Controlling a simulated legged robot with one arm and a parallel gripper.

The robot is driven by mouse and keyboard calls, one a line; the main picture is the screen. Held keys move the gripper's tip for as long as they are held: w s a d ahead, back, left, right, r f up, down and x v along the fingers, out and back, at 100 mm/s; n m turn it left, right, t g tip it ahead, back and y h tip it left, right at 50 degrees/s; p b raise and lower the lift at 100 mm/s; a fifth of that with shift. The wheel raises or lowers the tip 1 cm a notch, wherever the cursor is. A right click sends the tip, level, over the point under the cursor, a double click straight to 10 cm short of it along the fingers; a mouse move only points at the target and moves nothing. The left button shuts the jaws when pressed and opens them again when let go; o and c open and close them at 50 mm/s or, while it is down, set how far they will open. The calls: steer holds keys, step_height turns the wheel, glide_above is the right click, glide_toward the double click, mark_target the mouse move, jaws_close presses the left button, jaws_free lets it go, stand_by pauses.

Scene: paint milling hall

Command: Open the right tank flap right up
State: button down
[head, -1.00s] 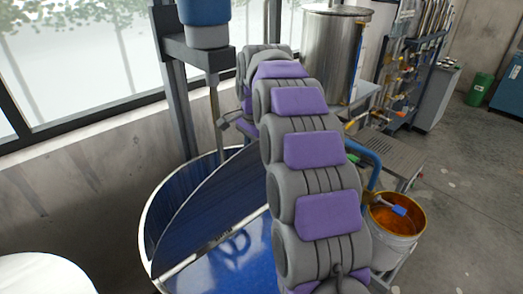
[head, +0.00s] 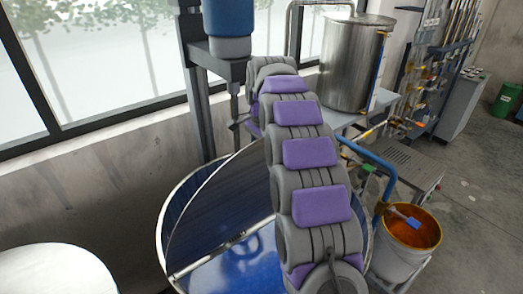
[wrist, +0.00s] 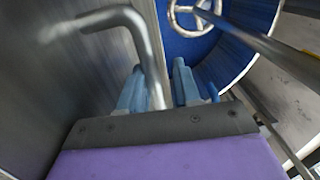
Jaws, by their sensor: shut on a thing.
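The tank (head: 164,222) is a round steel-rimmed vessel with a blue inside, low in the middle of the head view. A dark half-round flap (head: 215,212) stands tilted up at a straight bar across the tank. Which of the tank's flaps this is, I cannot tell for certain. In the wrist view, my gripper's blue fingers (wrist: 157,88) are shut on a bent steel handle (wrist: 148,45) beside a grey metal panel (wrist: 50,100), which looks like a flap's face. In the head view, my own arm hides much of the tank's right side and the gripper's hold.
A blue motor on a grey column (head: 198,105) stands over the tank. A bucket of orange paint with a brush (head: 405,245) stands right of the tank, near a blue pipe. A steel vessel (head: 350,65) stands behind. A ring (wrist: 195,18) and a rod show in the wrist view.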

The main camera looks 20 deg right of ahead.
steer(key=c, duration=1.2)
jaws_free()
steer(key=shift+w+f, duration=0.1)
steer(key=shift+w, duration=0.2)
steer(key=shift+o, duration=0.5)
steer(key=shift+w+a+f, duration=0.15)
steer(key=shift+w+f, duration=0.05)
steer(key=shift+w, duration=0.2)
steer(key=shift+s+r, duration=0.1)
steer(key=shift+s, duration=0.1)
step_height(320, 180, up, 17)
steer(key=s+p, duration=0.1)
steer(key=p, duration=0.8)
steer(key=shift+d+r+p, duration=0.15)
steer(key=shift+d+p, duration=0.1)
steer(key=shift+p, duration=0.15)
steer(key=shift+c, duration=0.4)
